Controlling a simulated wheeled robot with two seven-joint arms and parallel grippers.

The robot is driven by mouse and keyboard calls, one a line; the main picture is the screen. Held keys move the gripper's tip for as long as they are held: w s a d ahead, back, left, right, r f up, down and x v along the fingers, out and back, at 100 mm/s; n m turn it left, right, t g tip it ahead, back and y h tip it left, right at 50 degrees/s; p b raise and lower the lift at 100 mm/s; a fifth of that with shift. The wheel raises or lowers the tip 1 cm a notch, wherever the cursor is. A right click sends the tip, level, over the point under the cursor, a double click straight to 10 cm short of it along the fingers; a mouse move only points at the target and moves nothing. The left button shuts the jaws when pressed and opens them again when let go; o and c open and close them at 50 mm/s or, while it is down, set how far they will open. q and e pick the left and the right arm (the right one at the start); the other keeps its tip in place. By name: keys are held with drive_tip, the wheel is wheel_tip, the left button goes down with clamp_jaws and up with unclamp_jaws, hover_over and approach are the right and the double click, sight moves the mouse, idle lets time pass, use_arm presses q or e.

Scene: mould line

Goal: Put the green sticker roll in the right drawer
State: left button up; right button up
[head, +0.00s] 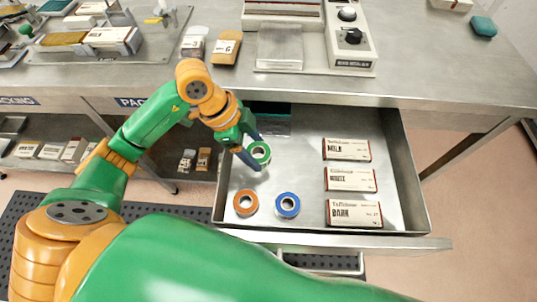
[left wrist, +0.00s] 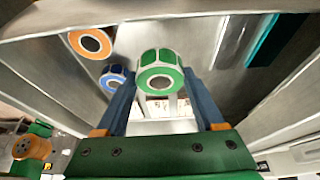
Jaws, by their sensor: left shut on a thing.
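The green sticker roll (head: 260,152) is a short ring with a white core. My left gripper (head: 255,153) is shut on it, with one blue finger on each side. The left wrist view also shows the roll (left wrist: 158,70) between the fingertips. The roll is within the outline of the open right drawer (head: 405,160), over its left part. I cannot tell whether it touches the drawer floor. An orange roll (head: 245,203) and a blue roll (head: 287,205) lie in the drawer's near left part. My right gripper is not in view.
Three labelled boxes stand in a column at the drawer's right: the far one (head: 347,150), the middle one (head: 350,180) and the near one (head: 354,213). A dark green item (head: 270,118) lies at the back left. The drawer's middle is bare. The steel counter (head: 430,85) overhangs its back.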

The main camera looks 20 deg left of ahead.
use_arm(q)
drive_tip(key=x, duration=0.6)
drive_tip(key=shift+w+f, duration=0.25)
drive_tip(key=o, duration=1.3)
drive_tip(key=shift+o, duration=0.2)
drive_tip(key=p+v, duration=0.1)
drive_tip(key=v, duration=1.1)
drive_tip(key=shift+s+a, duration=0.1)
drive_tip(key=shift+a, duration=0.05)
